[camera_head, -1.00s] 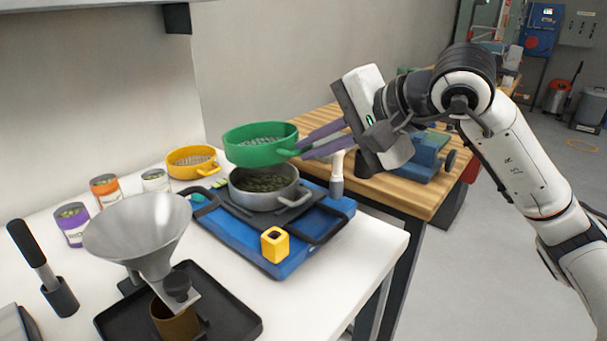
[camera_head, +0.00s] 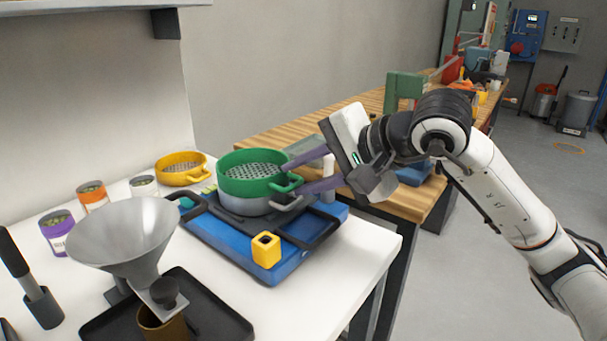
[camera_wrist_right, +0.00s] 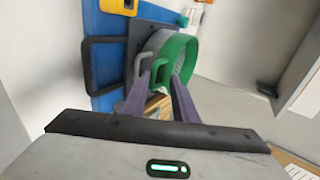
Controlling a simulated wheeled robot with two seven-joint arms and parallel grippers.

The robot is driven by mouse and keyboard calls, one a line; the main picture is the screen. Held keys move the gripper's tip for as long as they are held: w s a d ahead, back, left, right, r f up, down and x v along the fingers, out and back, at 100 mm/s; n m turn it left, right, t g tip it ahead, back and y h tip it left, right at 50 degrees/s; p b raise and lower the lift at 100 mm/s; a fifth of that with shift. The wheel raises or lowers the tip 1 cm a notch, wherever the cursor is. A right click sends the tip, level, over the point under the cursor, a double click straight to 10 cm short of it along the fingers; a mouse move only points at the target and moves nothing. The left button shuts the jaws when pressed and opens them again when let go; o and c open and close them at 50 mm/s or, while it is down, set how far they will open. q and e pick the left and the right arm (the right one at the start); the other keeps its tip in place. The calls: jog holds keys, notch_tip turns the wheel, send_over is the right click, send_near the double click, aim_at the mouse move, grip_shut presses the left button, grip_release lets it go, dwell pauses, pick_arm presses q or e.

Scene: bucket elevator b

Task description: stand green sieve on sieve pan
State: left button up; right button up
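The green sieve (camera_head: 238,183) sits upright on the grey sieve pan (camera_head: 243,206), its rim level and its perforated floor visible. The pan's upper rim and contents are hidden by the sieve. My right gripper (camera_head: 291,180) is open, its purple fingers spread above and below the sieve's green handle (camera_head: 286,186) on the right side. In the right wrist view the handle (camera_wrist_right: 160,70) lies between and just beyond the two fingertips (camera_wrist_right: 159,86), and the green sieve wall (camera_wrist_right: 188,57) is behind it. My left gripper is not in view.
The pan stands on a blue base (camera_head: 215,238) with black handles and a yellow block (camera_head: 266,251). A yellow sieve (camera_head: 181,170) is behind it to the left. A metal funnel (camera_head: 120,235) stands front left, and cans line the wall. A wooden bench (camera_head: 262,143) is behind.

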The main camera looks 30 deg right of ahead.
jog(key=b+v, duration=0.2)
jog(key=v, duration=1)
jog(key=shift+a, duration=0.1)
